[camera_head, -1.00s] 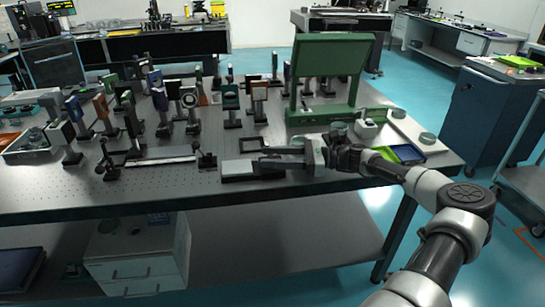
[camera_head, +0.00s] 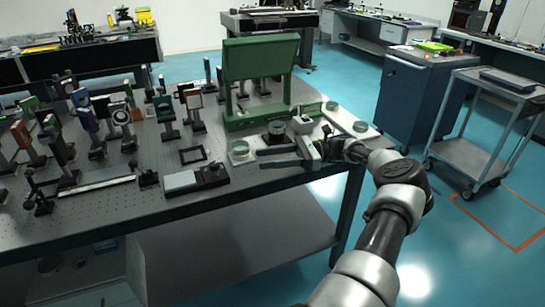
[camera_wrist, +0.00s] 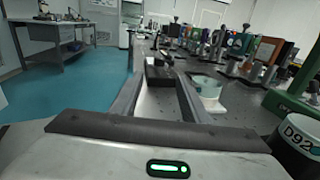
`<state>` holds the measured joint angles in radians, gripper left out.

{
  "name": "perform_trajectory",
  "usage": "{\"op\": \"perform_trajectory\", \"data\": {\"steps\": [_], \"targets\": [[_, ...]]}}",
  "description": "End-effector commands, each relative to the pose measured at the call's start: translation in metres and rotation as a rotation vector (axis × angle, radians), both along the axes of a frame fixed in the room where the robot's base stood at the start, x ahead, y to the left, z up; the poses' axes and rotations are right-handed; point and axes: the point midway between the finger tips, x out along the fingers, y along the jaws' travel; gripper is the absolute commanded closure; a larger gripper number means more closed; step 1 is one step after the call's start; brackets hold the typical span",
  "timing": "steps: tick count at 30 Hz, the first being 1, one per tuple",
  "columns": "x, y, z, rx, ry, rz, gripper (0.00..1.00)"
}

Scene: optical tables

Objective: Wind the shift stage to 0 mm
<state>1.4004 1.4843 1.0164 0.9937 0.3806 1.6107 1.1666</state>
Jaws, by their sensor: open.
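What looks like the shift stage (camera_head: 181,181) lies near the front edge of the optical table. It is a flat light plate with a dark block (camera_head: 211,174) at its right end. Its scale and reading are too small to make out. My gripper (camera_head: 262,158) is to the right of the stage, low over the table, and its fingers point left towards it. A gap separates them. In the wrist view my gripper (camera_wrist: 158,95) has its two fingers spread with nothing between them, and the stage's dark block (camera_wrist: 160,77) stands ahead beyond the tips.
A green panel stand (camera_head: 262,75) and several mounted optics stand behind. An empty black frame (camera_head: 193,155) lies behind the stage.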

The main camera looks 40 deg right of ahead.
Motion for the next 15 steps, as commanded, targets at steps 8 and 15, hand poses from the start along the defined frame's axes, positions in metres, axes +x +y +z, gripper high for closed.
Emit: {"op": "perform_trajectory", "data": {"steps": [8,15], "targets": [[-0.0063,-0.0119,0.0003,0.001,0.0,0.0,0.58],[-0.0054,-0.0103,0.0008,-0.004,0.0,0.004,0.58]]}}
